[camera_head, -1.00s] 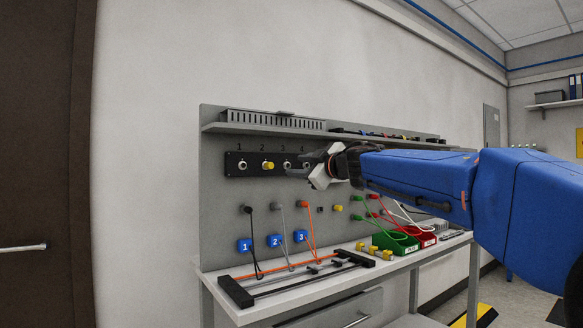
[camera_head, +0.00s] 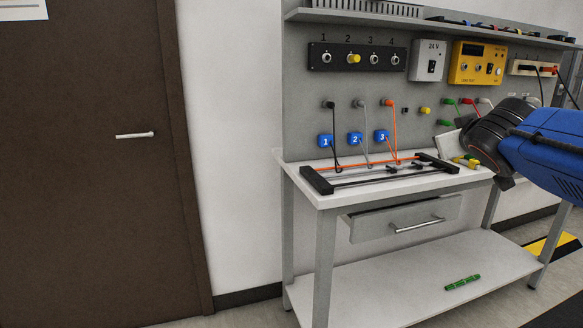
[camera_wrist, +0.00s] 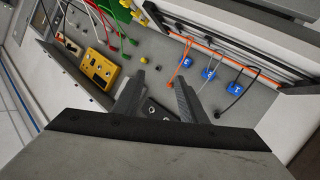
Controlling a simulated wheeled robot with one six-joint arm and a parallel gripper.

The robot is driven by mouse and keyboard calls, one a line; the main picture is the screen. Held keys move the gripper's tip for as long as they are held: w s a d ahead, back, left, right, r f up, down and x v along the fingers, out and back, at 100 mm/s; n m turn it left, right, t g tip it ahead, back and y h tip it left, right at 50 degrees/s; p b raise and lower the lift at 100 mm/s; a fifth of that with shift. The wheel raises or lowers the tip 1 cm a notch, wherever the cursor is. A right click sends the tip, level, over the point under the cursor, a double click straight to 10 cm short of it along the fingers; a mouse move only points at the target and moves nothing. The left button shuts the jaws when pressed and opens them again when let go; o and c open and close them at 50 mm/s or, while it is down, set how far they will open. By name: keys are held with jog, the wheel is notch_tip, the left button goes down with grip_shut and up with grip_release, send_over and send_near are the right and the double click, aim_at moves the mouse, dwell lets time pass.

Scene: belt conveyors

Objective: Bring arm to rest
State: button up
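My gripper (camera_wrist: 158,82) shows in the wrist view with its two grey fingers apart and nothing between them. The upright grey panel shows beyond the fingers. In the head view my blue arm reaches in from the right edge. My gripper (camera_head: 450,148) is at its end, in front of the right part of the workbench, and is partly hidden by the dark wrist. It covers part of the worktop's right end and the lower panel there.
The workbench (camera_head: 290,170) carries a black frame (camera_head: 318,182) on its top. Black, grey and orange leads hang by numbered blue tags (camera_head: 355,138). A black socket strip (camera_head: 313,55) and a yellow device (camera_head: 461,72) are above. A green item (camera_head: 462,282) lies on the lower shelf. A brown door (camera_head: 90,190) is left.

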jog(key=s+a+f+g+y, duration=0.2)
jog(key=s+a+f+g, duration=0.2)
jog(key=s+f, duration=0.9)
jog(key=s+a+f+m+g+y, duration=0.1)
jog(key=s+a+f+g, duration=0.3)
jog(key=s+f, duration=0.9)
notch_tip(320, 180, down, 6)
jog(key=shift+s+a+r+g+y, duration=0.25)
jog(key=shift+g+y, duration=0.35)
jog(key=shift+g, duration=0.3)
